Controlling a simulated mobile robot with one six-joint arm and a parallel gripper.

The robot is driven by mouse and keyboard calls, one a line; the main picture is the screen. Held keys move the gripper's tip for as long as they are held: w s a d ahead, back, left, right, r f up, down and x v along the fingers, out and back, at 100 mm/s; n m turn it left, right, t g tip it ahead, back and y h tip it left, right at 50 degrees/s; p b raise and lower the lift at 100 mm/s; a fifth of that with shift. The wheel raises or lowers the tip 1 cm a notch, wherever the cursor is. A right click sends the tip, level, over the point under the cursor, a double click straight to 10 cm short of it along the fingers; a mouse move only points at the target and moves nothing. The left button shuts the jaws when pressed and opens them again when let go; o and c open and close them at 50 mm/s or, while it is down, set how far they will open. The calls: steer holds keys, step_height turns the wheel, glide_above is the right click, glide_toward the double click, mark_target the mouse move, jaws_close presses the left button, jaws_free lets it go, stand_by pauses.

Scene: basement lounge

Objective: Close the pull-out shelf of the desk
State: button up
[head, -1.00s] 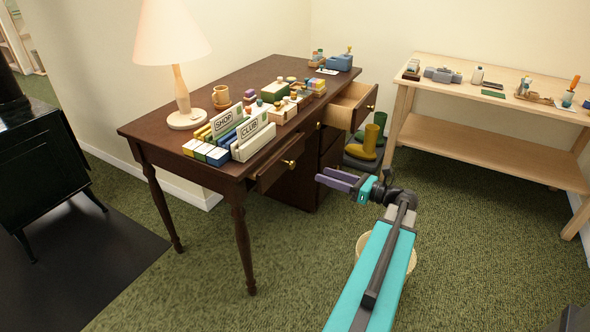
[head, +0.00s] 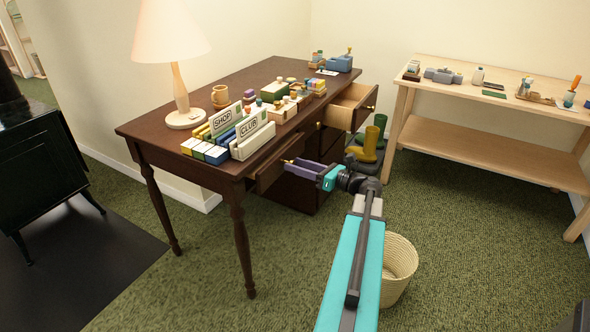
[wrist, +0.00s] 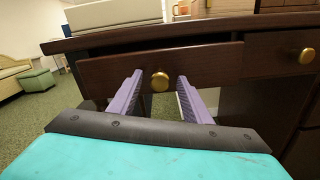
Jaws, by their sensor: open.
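The dark wood desk (head: 150,130) stands at left centre. A knobbed front panel (head: 268,174) sits under the desktop's near right edge; it also shows in the wrist view (wrist: 100,76), below the desktop edge. I cannot tell surely whether this is the pull-out shelf or how far out it stands. My gripper (head: 292,167) is open at this panel. In the wrist view its purple fingers lie on either side of the round brass knob (wrist: 160,82), with gaps on both sides. The fingers hide parts of the panel's lower edge.
A drawer (head: 352,106) stands open at the desk's far right. A wicker basket (head: 398,270) is right of my arm. A pale workbench (head: 480,130) is at the right. Card boxes and a lamp (head: 180,95) stand on the desk.

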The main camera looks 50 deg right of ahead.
steer(key=shift+w, duration=0.1)
jaws_close()
steer(key=shift+w+r, duration=0.1)
stand_by(0.3)
